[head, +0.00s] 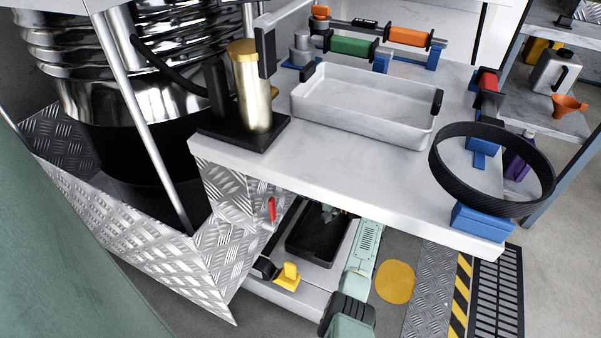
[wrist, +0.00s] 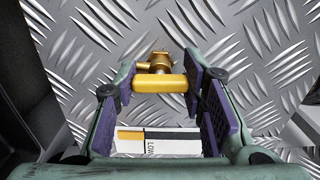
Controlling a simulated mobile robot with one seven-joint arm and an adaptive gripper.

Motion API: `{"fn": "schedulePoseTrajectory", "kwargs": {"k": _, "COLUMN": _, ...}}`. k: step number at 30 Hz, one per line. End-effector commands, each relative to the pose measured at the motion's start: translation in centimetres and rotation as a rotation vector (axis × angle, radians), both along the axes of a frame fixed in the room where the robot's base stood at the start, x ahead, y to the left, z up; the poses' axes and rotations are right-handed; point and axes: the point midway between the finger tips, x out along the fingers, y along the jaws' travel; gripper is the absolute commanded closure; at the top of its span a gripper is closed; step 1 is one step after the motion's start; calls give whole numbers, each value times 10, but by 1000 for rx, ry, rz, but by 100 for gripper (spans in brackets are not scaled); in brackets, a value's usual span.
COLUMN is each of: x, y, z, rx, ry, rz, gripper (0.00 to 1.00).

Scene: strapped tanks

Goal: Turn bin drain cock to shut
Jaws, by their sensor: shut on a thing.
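The drain cock shows in the wrist view as a small brass body (wrist: 159,62) on a diamond-plate metal wall, with a yellow handle (wrist: 159,83) lying level across the picture in front of it. My gripper (wrist: 162,80) has its purple pads at the two ends of the yellow handle and is shut on it. In the head view my gripper (head: 334,211) is small and partly hidden under the white bench, above a black tray (head: 312,245). The drain cock cannot be made out in the head view.
A white label (wrist: 160,142) with yellow and black stripes lies below the handle. The white bench top (head: 330,165) overhangs my arm. A red lever (head: 271,209) is on the diamond-plate panel. A yellow piece (head: 287,277) stands left of my arm. A black ring (head: 492,204) overlaps the bench's right edge.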

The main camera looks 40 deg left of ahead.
Motion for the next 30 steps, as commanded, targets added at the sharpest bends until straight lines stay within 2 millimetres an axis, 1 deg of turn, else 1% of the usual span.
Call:
{"fn": "schedulePoseTrajectory", "kwargs": {"k": 6, "x": 0, "y": 0, "z": 0, "rx": -10, "ry": 40, "rz": 1, "gripper": 90}}
{"fn": "schedulePoseTrajectory", "kwargs": {"k": 19, "x": 0, "y": 0, "z": 0, "rx": -11, "ry": 47, "rz": 1, "gripper": 90}}
{"fn": "schedulePoseTrajectory", "kwargs": {"k": 20, "x": 0, "y": 0, "z": 0, "rx": -11, "ry": 47, "rz": 1, "gripper": 61}}
{"fn": "schedulePoseTrajectory", "kwargs": {"k": 28, "x": 0, "y": 0, "z": 0, "rx": -11, "ry": 45, "rz": 0, "gripper": 43}}
{"fn": "schedulePoseTrajectory", "kwargs": {"k": 30, "x": 0, "y": 0, "z": 0, "rx": -11, "ry": 45, "rz": 0, "gripper": 42}}
